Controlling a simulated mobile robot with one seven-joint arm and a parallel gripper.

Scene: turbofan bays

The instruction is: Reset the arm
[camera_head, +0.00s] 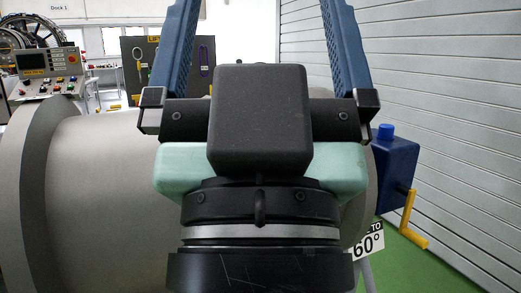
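My gripper (260,20) fills the middle of the head view, close to the camera and pointing up and away. Its two blue fingers stand wide apart, with nothing seen between them. Their far ends reach the top edge of the picture, so the tips may be cut off. The dark wrist and pale green gripper body hide much of what lies behind.
A large grey cylindrical body (95,175) lies behind my gripper. A control panel (45,75) is at upper left. A blue box (396,165) with a yellow crank handle (412,222) is at right. A slatted wall (450,90) bounds the right; green floor (405,265) shows lower right.

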